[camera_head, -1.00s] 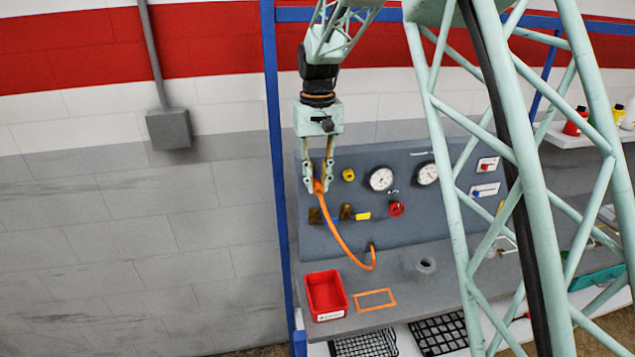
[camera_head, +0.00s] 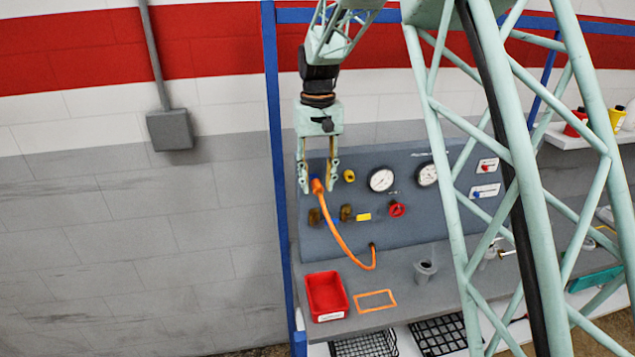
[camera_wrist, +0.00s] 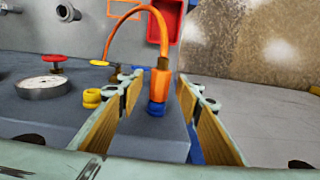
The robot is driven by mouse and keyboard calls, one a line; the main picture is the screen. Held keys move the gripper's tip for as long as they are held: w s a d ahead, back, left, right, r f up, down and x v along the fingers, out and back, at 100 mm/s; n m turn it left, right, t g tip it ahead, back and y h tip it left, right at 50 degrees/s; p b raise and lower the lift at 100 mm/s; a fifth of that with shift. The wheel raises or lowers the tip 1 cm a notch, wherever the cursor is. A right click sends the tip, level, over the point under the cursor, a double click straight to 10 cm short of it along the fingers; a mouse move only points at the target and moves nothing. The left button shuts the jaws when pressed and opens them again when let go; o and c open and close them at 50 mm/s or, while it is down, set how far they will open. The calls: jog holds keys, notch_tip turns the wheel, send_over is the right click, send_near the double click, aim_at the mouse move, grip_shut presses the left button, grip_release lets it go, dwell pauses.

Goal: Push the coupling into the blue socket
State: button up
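The orange coupling (camera_head: 317,186) is at the upper end of the orange hose (camera_head: 339,237), at the left of the grey panel. In the wrist view the coupling (camera_wrist: 160,82) meets the blue socket (camera_wrist: 156,108) and appears lined up with it. Whether it is fully seated I cannot tell. In the head view the socket is mostly hidden behind the coupling and my gripper. My gripper (camera_head: 318,184) is open, with one finger on each side of the coupling. In the wrist view both fingers (camera_wrist: 163,92) stand clear of it.
A yellow fitting (camera_head: 348,175), pressure gauges (camera_head: 381,179) and a red valve knob (camera_head: 397,208) are to the right on the panel (camera_head: 330,240). A red bin (camera_head: 326,296) stands on the bench below, beside an orange outline (camera_head: 375,300). A blue post (camera_head: 279,180) rises at the left.

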jog(key=shift+r, duration=0.1)
notch_tip(320, 180, up, 12)
dwell(0.9)
dwell(0.5)
jog(key=s+d+r+t+b, duration=0.1)
jog(key=s+d+r+b, duration=0.1)
jog(key=s+d, duration=0.5)
jog(key=s+d+r+m+b, duration=0.15)
jog(key=s+d, duration=0.25)
jog(key=s, duration=0.7)
jog(key=s+d+r+t+b, duration=0.1)
jog(key=s+d+r+b, duration=0.15)
jog(key=s+d, duration=0.45)
jog(key=s+d+f+b, duration=0.1)
jog(key=s+f, duration=0.3)
jog(key=s, duration=0.5)
jog(key=s+d+f+m+t+b, duration=0.1)
jog(key=s+f, duration=0.4)
jog(key=s, duration=0.5)
jog(key=s+d+f+t+b, duration=0.1)
jog(key=s+d+f+b, duration=0.2)
jog(key=s, duration=0.7)
jog(key=shift+s+d+f+b, duration=0.15)
jog(key=shift+f+b, duration=0.6)
jog(key=shift+b, duration=0.1)
